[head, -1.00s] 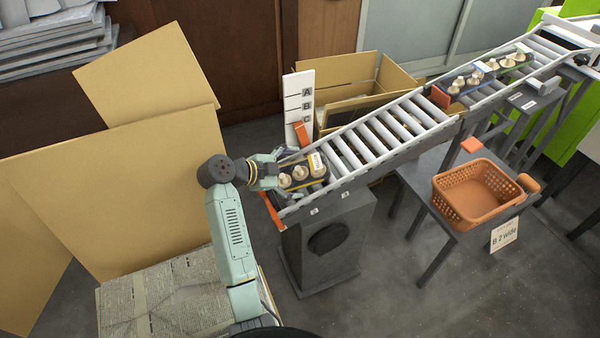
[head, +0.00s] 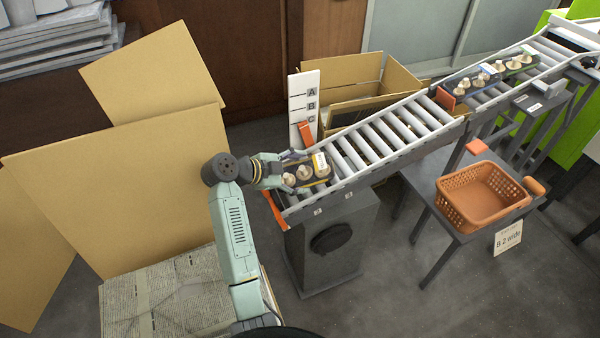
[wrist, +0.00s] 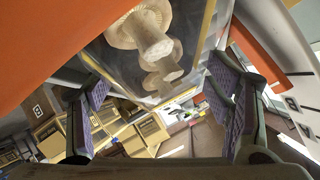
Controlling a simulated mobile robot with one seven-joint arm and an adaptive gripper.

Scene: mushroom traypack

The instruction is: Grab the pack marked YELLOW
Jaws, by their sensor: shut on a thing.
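The pack with yellow edging (head: 321,181) lies at the low end of the sloping roller conveyor. It is a dark tray holding several pale mushrooms, with a white label on its upper end. My gripper (head: 297,170) reaches it from the left, with a finger along each side, and is shut on it. In the wrist view the pack's yellow edge (wrist: 207,28) and mushrooms show between and beyond the two fingers of my gripper (wrist: 155,82). The finger contact is partly hidden, and I cannot read the marking on the label.
An orange end stop (head: 274,210) edges the conveyor (head: 385,137). More mushroom packs (head: 462,85) sit higher up it. A white A-B-C board (head: 303,100) and an open carton (head: 375,75) stand behind. An orange basket (head: 480,200) is at right; large cardboard sheets (head: 120,180) are at left.

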